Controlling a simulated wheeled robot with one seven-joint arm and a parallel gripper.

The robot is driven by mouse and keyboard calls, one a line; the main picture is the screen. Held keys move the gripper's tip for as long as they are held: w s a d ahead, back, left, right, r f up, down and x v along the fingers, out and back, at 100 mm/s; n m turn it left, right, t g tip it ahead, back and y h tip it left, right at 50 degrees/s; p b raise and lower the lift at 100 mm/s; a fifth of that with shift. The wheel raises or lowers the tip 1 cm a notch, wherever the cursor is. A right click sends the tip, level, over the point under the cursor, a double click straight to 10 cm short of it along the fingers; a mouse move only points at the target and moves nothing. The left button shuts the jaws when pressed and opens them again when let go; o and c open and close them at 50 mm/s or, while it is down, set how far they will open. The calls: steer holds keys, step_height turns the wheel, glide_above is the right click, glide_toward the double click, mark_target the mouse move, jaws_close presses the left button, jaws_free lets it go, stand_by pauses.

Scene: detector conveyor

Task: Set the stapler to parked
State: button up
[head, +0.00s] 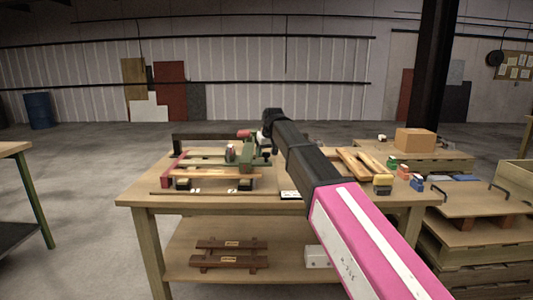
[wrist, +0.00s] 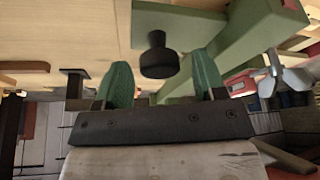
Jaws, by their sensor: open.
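A green device (head: 258,157) stands on the workbench, and I take it for the stapler, though I cannot be sure. In the wrist view its green body (wrist: 235,48) fills the upper right, with a round black knob (wrist: 158,58) near it. My gripper (wrist: 163,80) is open, with a green finger on each side of the knob in the picture. No contact shows, and I cannot tell how deep the knob lies between the fingers. In the head view my arm's end covers part of the device and the fingers are hidden.
A red-and-grey part (wrist: 262,78) lies right of the fingers. A cardboard box (head: 415,140) stands behind right. Open floor lies left.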

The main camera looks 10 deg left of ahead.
steer(key=shift+f, duration=0.1)
jaws_close()
steer(key=w+d, duration=0.2)
steer(key=d, duration=0.7)
steer(key=w+d, duration=0.2)
steer(key=d, duration=0.8)
steer(key=shift+w, duration=0.25)
jaws_free()
steer(key=v, duration=1.1)
steer(key=shift+f, duration=0.1)
